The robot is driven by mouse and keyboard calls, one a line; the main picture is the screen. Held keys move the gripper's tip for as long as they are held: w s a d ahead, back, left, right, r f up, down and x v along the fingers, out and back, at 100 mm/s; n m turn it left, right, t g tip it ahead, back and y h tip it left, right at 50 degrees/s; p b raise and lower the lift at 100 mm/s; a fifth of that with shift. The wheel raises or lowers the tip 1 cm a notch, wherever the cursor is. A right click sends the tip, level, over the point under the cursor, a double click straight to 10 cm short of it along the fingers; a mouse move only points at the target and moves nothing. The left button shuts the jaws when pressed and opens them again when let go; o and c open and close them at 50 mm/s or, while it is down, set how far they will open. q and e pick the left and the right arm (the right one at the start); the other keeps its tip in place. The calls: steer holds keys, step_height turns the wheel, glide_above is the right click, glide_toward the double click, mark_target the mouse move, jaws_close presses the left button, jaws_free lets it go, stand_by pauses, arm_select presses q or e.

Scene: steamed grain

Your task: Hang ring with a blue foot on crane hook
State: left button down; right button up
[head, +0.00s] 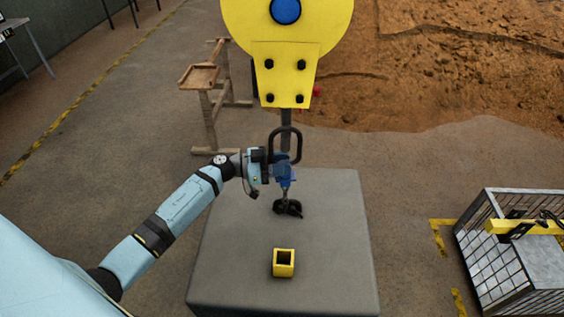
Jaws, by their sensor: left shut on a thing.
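The ring is a dark upright loop (297,146) with a blue foot (285,175) under it. My left gripper (274,171) is shut on the blue foot and holds the ring in front of the crane's rod, above the grey block. The crane has a yellow head (286,75) with a grey rod (286,117) hanging from it. A dark curved piece (288,207) shows below the gripper and looks like the crane hook's lower end, though the gripper hides the middle. I cannot tell whether ring and hook touch. My right gripper is out of view.
A grey block (330,250) stands below, with a small open yellow box (284,263) on it. A metal cage (490,265) holding a yellow bar stands at the right. A wooden stand (212,100) is behind left. Brown dirt lies at the back right.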

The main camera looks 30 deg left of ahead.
arm_select(q)
steer(key=shift+w+a+f+b, duration=0.1)
steer(key=shift+w+f+b, duration=0.15)
steer(key=shift+f, duration=0.4)
steer(key=shift+w+a+f+b, duration=0.1)
steer(key=shift+f+b, duration=0.2)
steer(key=shift+f, duration=0.6)
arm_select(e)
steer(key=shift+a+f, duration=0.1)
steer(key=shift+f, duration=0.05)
arm_select(q)
steer(key=shift+w+f, duration=0.1)
steer(key=shift+f, duration=0.05)
steer(key=c, duration=0.7)
jaws_free()
steer(key=shift+c, duration=0.2)
steer(key=shift+f, duration=0.2)
steer(key=p+v, duration=0.1)
steer(key=v, duration=1.3)
steer(key=shift+r, duration=0.2)
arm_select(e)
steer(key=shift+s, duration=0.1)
